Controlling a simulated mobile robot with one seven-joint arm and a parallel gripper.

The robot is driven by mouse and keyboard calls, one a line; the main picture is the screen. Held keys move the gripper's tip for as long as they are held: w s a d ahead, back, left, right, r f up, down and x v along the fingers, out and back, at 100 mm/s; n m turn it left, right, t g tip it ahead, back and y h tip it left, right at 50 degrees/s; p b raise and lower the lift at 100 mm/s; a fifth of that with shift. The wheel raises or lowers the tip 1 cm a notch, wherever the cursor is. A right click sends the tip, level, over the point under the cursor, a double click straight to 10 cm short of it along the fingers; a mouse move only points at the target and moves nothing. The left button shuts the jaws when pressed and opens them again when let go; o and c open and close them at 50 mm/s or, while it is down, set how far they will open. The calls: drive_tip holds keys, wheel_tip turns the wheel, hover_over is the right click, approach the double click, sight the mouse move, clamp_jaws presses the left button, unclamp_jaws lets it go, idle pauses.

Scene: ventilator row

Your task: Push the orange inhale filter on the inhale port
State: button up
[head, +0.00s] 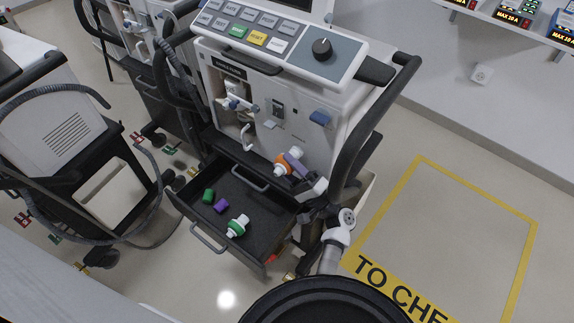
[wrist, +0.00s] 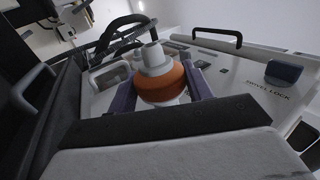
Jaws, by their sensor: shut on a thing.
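The orange inhale filter (head: 284,164), an orange disc with white ends, is in front of the ventilator's front panel, above the open drawer. My gripper (head: 293,159) is shut on it. In the wrist view the filter (wrist: 161,82) sits between my two purple fingers, with its grey-white neck pointing up and away. The ventilator (head: 290,120) has white fittings on its front left, near a white port fitting (head: 247,137). I cannot tell which fitting is the inhale port. The filter appears apart from these fittings.
The open drawer (head: 208,236) below holds a green-and-white filter (head: 238,226), a green cap (head: 208,196) and a purple cap (head: 221,206). A blue latch (head: 320,118) sticks out on the panel's right. Another ventilator cart (head: 75,130) stands at left. The yellow-marked floor at right is clear.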

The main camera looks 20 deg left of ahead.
idle(0.3)
drive_tip(key=o, duration=1.3)
drive_tip(key=shift+c, duration=0.2)
drive_tip(key=shift+f, duration=0.1)
